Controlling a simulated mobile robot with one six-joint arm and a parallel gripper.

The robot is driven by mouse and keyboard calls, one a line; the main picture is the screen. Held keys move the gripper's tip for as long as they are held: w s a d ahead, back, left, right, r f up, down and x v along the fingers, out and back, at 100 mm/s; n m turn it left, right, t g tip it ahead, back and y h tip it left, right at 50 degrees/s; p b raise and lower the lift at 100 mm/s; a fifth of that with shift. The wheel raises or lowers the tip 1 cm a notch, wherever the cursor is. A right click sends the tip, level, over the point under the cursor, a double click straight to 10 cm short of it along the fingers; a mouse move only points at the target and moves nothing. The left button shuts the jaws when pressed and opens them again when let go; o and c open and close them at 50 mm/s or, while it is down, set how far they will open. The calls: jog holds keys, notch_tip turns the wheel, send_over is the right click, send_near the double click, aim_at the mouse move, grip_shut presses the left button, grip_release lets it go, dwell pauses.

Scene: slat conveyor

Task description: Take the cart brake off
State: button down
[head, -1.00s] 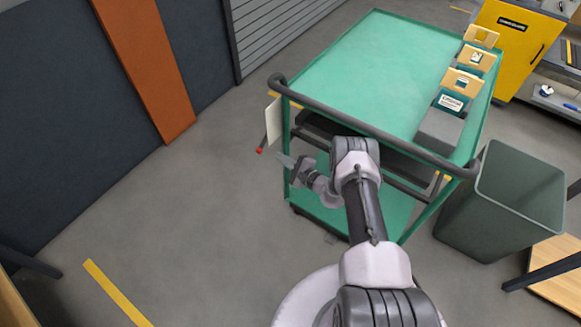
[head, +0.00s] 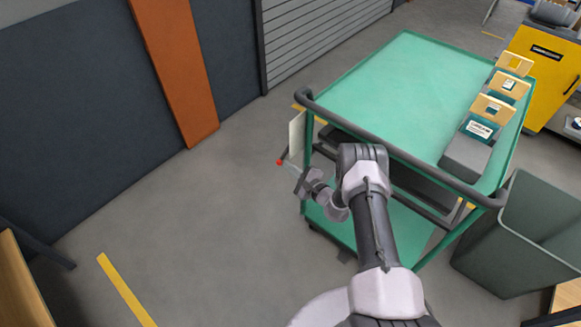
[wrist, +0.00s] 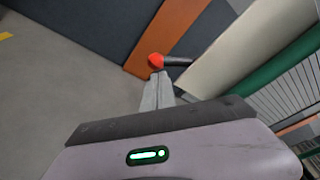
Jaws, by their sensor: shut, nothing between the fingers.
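The green cart (head: 400,85) stands ahead with a dark push rail along its near side. A pale plate (head: 296,137) is at its near left corner, and a dark brake lever with a red knob (head: 279,162) sticks out beside it. The knob also shows in the wrist view (wrist: 156,60), with the dark lever (wrist: 178,61) running right towards the pale plate (wrist: 225,60). My gripper (head: 299,183) is shut and empty, just below and right of the knob. In the wrist view my fingertips (wrist: 158,80) lie just under the knob; I cannot tell whether they touch it.
A grey-green bin (head: 520,235) stands right of the cart. Several boxes with tan tops (head: 493,107) sit along the cart's right edge. A yellow cabinet (head: 545,65) is behind. The floor left of the cart is clear up to the dark wall (head: 80,110).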

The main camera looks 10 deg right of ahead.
notch_tip(320, 180, up, 15)
jog(key=s+a+m+g+y+p, duration=0.1)
jog(key=m+g+p, duration=0.1)
jog(key=m+p, duration=0.3)
jog(key=shift+a+r+m+y, duration=0.15)
jog(key=shift+a+m+y, duration=0.25)
jog(key=shift+m, duration=1)
jog(key=shift+s, duration=0.1)
jog(key=s+d+f, duration=0.1)
jog(key=s+d, duration=0.5)
jog(key=s, duration=0.3)
jog(key=shift+s+d, duration=0.3)
jog(key=shift+d, duration=0.05)
jog(key=shift+f, duration=0.1)
